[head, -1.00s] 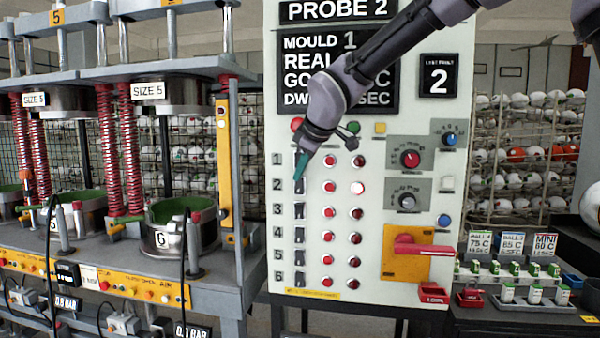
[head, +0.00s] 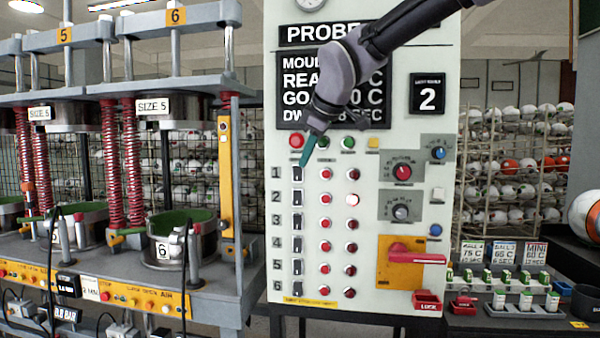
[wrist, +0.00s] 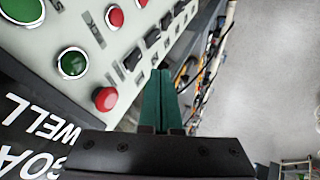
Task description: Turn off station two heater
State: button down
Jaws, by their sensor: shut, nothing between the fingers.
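The white control panel (head: 400,270) has numbered rows, each with a black rocker switch and two red round parts. The row 2 switch (head: 297,197) is uncovered in the head view; its rocker position is too small to tell. The right lamp of row 2 (head: 352,199) looks bright and pale, while the other rows' right lamps are dark red. My gripper (head: 305,163) is shut and empty, its green fingertips just above and in front of the row 1 switch (head: 297,174). The wrist view shows the closed green fingers (wrist: 158,98) beside the switch column.
Red, dark and green buttons and a yellow part line the top of the switches, with the red button (head: 297,141) close to my fingers. Knobs (head: 402,172) and a red handle on a yellow plate (head: 400,248) are at right. A press (head: 175,240) stands left.

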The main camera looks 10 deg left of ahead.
jog(key=shift+v, duration=0.95)
jog(key=shift+w+r, duration=0.1)
jog(key=shift+w, duration=0.05)
jog(key=s+d+m+h, duration=0.25)
jog(key=d+m, duration=0.75)
jog(key=d, duration=1.4)
jog(key=s+d+f+m, duration=0.3)
jog(key=s+d+m, duration=0.2)
jog(key=d, duration=0.1)
jog(key=s+d+f+m+t, duration=0.1)
jog(key=s+d+f+m, duration=0.2)
jog(key=s+d+m, duration=0.3)
jog(key=shift+s+d, duration=0.2)
jog(key=shift+d, duration=0.4)
jog(key=shift+h, duration=0.25)
